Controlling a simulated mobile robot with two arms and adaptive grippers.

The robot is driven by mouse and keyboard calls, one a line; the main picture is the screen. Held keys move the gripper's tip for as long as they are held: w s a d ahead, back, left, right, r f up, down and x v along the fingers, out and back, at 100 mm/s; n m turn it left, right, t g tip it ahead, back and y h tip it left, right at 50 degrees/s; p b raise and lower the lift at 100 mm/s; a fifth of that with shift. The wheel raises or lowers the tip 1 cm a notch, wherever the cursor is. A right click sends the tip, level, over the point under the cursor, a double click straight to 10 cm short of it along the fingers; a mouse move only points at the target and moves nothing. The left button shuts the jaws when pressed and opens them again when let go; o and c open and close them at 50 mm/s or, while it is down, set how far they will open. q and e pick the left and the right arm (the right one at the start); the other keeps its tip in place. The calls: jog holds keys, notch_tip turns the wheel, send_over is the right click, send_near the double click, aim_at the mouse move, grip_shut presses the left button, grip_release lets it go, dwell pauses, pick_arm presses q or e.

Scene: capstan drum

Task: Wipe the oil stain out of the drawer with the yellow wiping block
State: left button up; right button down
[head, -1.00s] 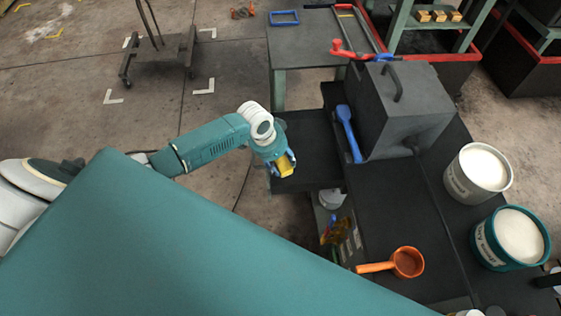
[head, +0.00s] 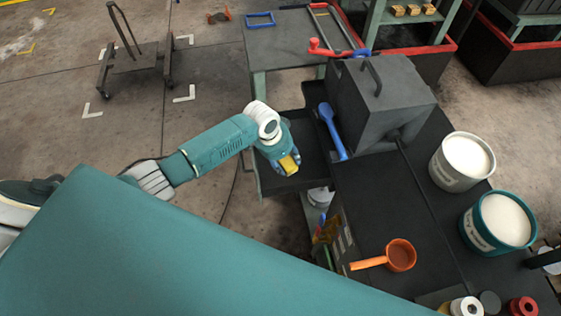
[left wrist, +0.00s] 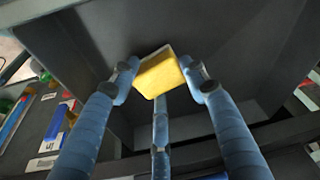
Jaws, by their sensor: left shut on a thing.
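The yellow wiping block (head: 289,165) is held in my left gripper (head: 284,161), over the open dark drawer (head: 305,178) in the head view. In the left wrist view the yellow block (left wrist: 160,74) sits between the blue fingers of my left gripper (left wrist: 162,82), with a dark grey drawer surface (left wrist: 235,40) behind it. I cannot tell whether the block touches the drawer floor. No oil stain can be made out; the gripper and block cover part of the drawer. My right gripper is not in view.
A dark box-shaped housing (head: 378,108) and a blue scoop-like tool (head: 332,130) stand right of the drawer. An orange ladle (head: 400,255) and two tubs of white material (head: 467,157) are on the bench. Small coloured items (left wrist: 65,125) lie left in the wrist view.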

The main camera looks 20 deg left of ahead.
pick_arm(q)
jog(key=shift+w+d+f, duration=0.1)
jog(key=shift+w+d, duration=0.5)
jog(key=shift+d, duration=0.3)
notch_tip(320, 180, up, 2)
jog(key=shift+r+p, duration=0.1)
jog(key=shift+p, duration=0.35)
jog(key=shift+r, duration=1.95)
jog(key=shift+r, duration=1.5)
